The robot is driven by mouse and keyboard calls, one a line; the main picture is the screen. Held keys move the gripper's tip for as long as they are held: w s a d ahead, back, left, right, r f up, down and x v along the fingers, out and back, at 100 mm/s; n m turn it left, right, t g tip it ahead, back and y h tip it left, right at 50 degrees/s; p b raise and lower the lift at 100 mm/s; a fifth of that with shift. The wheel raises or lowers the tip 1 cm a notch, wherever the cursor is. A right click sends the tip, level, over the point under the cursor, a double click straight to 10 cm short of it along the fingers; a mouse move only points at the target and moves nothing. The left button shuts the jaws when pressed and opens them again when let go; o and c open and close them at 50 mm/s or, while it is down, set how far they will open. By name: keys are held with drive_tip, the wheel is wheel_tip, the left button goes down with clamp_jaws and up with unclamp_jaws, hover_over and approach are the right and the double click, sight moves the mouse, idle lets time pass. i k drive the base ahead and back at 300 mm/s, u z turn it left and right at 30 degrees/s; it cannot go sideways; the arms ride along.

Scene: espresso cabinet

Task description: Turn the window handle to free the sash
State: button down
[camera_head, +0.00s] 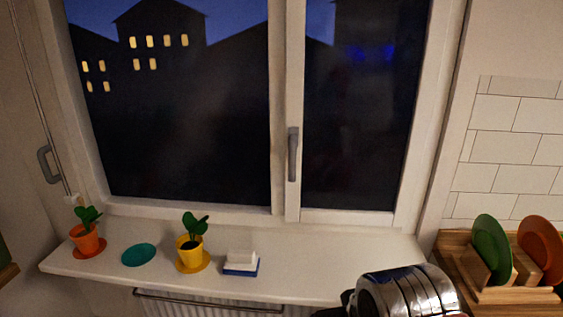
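The window handle (293,154) is a grey lever on the white frame post between the two panes. It hangs straight down. The sash (350,216) on the right has a white frame around dark glass and looks closed. I cannot make out any gripper fingers there.
The white sill (330,265) holds an orange pot (87,241), a teal dish (138,255), a yellow pot (189,250) and a white-and-blue block (241,263). A dish rack (520,293) with plates stands right.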

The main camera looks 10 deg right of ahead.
sight(293, 138)
drive_tip(key=u, duration=0.85)
drive_tip(key=i, duration=1.15)
drive_tip(key=u, duration=4.5)
drive_tip(key=i, duration=0.15)
drive_tip(key=z, duration=3.4)
drive_tip(key=i, duration=0.25)
drive_tip(key=u, duration=0.1)
